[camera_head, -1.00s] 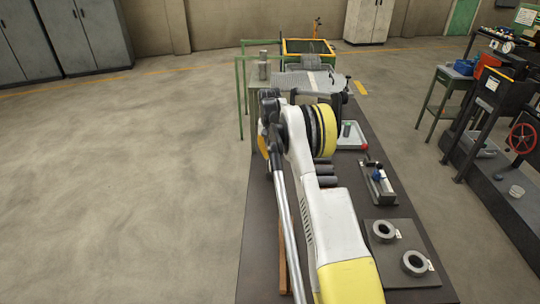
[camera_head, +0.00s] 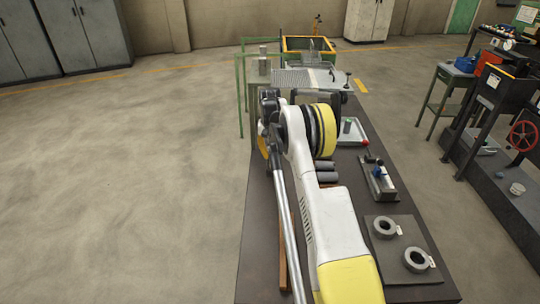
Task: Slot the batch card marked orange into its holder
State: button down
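My white and yellow arm reaches over the dark workbench (camera_head: 259,215) and covers much of its middle. My gripper cannot be made out; the arm's far end is dark and cluttered, and its fingers do not show. No batch card marked orange and no card holder can be told apart at this size. Small white tags lie by two grey rings (camera_head: 384,227) (camera_head: 417,259) on a dark plate (camera_head: 395,270) at the near right of the bench, but their markings are too small to read.
A blue and grey fixture (camera_head: 380,178) and a pale tray (camera_head: 354,141) with a green-topped piece stand along the right side. Dark cylinders (camera_head: 327,166) lie beside my arm. A yellow-rimmed bin (camera_head: 308,40) stands beyond. Machines line the right; the left floor is clear.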

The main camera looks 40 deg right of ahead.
jog(key=shift+f, duration=0.25)
jog(key=c, duration=1.5)
grip_release()
jog(key=shift+c, duration=0.2)
jog(key=shift+r, duration=0.15)
notch_tip(320, 180, up, 12)
jog(key=shift+f, duration=0.15)
